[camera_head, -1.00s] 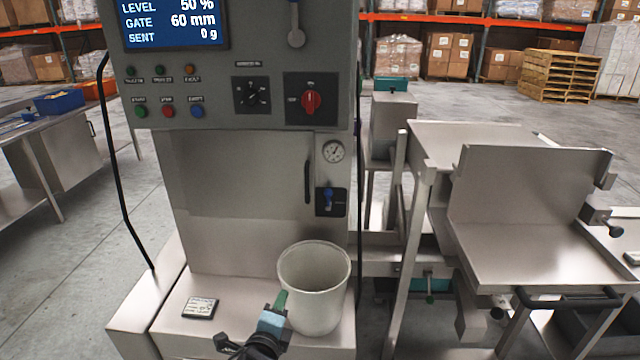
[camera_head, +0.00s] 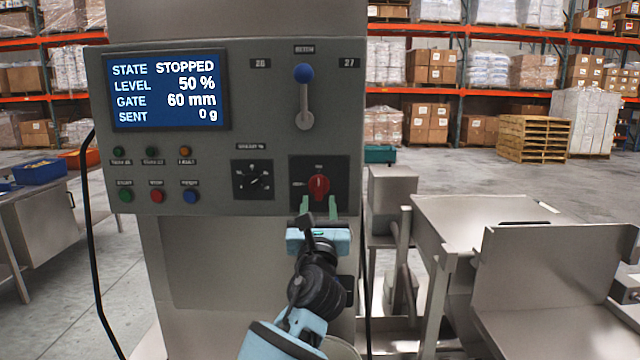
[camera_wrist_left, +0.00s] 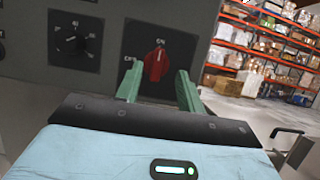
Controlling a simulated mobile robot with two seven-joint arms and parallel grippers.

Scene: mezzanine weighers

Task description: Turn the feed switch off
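The feed switch is a red rotary knob (camera_head: 318,187) on a dark square plate at the lower right of the grey control panel. Its handle stands about upright, towards the upper label. In the left wrist view the red knob (camera_wrist_left: 156,65) shows beyond and between the fingertips. My left gripper (camera_head: 319,206) is open just below and in front of the knob, its two green fingers apart. The left wrist view shows the fingers (camera_wrist_left: 156,80) on either side of the knob's lower part; whether they touch it I cannot tell. My right gripper is not in view.
The screen (camera_head: 166,92) reads STOPPED, 50 %, 60 mm, 0 g. A black dial (camera_head: 253,180) sits left of the switch, and a blue-knobbed lever (camera_head: 303,98) above it. Coloured buttons (camera_head: 157,196) are further left. A steel hopper (camera_head: 545,285) stands right.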

